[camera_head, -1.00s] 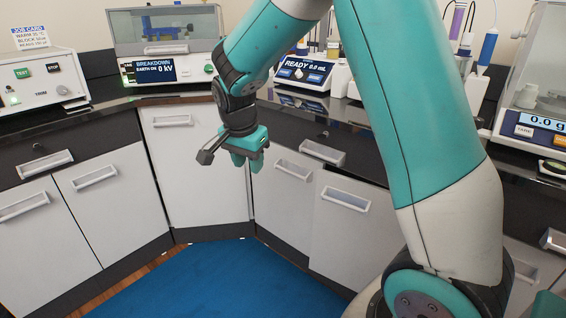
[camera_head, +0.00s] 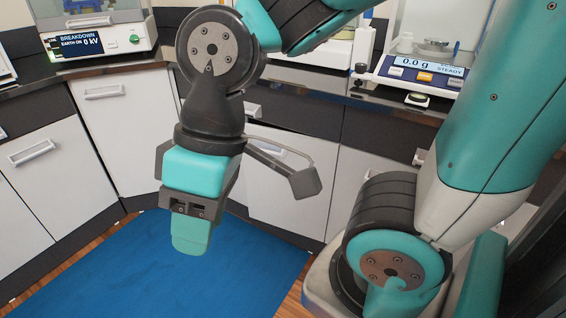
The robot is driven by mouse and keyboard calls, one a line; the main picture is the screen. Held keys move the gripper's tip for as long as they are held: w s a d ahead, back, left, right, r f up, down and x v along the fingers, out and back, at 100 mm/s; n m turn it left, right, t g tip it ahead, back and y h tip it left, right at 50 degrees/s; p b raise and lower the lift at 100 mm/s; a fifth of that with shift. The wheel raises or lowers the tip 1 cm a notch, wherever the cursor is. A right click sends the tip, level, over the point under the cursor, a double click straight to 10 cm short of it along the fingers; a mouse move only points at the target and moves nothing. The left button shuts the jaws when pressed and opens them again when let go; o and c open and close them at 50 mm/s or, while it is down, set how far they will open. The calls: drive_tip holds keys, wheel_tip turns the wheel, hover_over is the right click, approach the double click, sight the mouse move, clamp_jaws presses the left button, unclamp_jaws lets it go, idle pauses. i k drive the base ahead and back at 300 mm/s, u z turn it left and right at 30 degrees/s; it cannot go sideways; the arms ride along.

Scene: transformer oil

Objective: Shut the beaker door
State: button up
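No door carries a readable beaker label, so I cannot tell for sure which is the beaker door. A white cabinet door (camera_head: 290,198) under the counter, right of my gripper, seems to stand slightly ajar, with a dark strip along its top. Its handle is partly hidden behind the dark bracket on my wrist. My gripper (camera_head: 190,240) hangs with its teal fingers pointing down, in front of the cabinets and over the blue mat. It appears to touch nothing. The fingers overlap from this side, so their opening is not clear.
The blue mat (camera_head: 180,280) covers the floor below. Other white cabinet doors (camera_head: 55,175) stand left and right. The counter carries a breakdown tester (camera_head: 95,35) and a balance (camera_head: 425,70) reading 0.0 g. My arm covers much of the right.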

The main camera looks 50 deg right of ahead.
sight(271, 200)
drive_tip(key=u, duration=0.05)
drive_tip(key=k, duration=0.5)
drive_tip(key=z, duration=0.75)
drive_tip(key=i, duration=0.9)
drive_tip(key=u, duration=0.35)
